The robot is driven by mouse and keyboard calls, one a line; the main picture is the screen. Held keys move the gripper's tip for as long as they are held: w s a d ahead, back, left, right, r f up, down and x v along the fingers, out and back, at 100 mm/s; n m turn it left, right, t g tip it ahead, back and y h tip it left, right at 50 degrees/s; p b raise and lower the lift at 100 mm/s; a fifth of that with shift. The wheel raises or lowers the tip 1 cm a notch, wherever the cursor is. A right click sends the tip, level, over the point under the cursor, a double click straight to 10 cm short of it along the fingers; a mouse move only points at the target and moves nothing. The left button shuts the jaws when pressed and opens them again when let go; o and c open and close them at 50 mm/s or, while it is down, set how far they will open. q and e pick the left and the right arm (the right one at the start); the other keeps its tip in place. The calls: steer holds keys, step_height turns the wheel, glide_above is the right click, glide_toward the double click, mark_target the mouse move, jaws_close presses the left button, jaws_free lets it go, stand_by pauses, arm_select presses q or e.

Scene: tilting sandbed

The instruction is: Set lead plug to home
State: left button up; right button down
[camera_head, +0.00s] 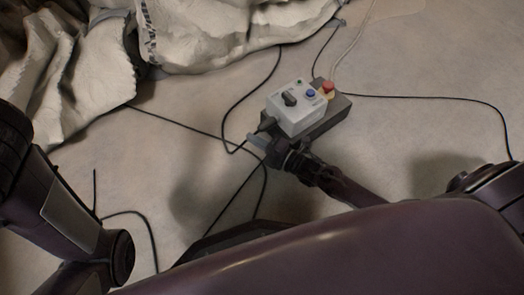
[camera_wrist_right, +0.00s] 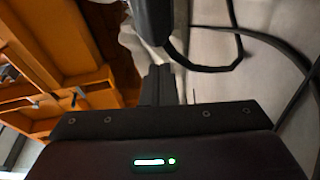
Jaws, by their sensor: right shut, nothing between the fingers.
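A control box (camera_head: 297,108) with a pale top stands on a dark base on the floor. It has a black knob (camera_head: 290,98), a blue button (camera_head: 311,94) and a red button (camera_head: 327,86). A black plug (camera_head: 267,124) with a cable is at its near left side; I cannot tell whether it is seated. My right gripper (camera_head: 275,152) is just below the box's near corner, shut and empty. In the right wrist view, its closed fingers (camera_wrist_right: 157,85) sit just below a dark cylindrical part (camera_wrist_right: 152,20), apparently the plug, with a cable beside it. My left gripper is not in view.
Black cables (camera_head: 222,95) run across the pale floor (camera_head: 390,60) around the box. Crumpled whitish sheeting (camera_head: 210,40) lies at the upper left. An orange structure (camera_wrist_right: 60,50) shows in the right wrist view. Floor right of the box is mostly clear.

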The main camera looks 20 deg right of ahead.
mark_target(267, 125)
steer(key=shift+w+d+b, duration=0.15)
steer(key=shift+d+b, duration=0.05)
steer(key=shift+d, duration=0.45)
steer(key=shift+w+d+b, duration=0.15)
steer(key=shift+d, duration=0.45)
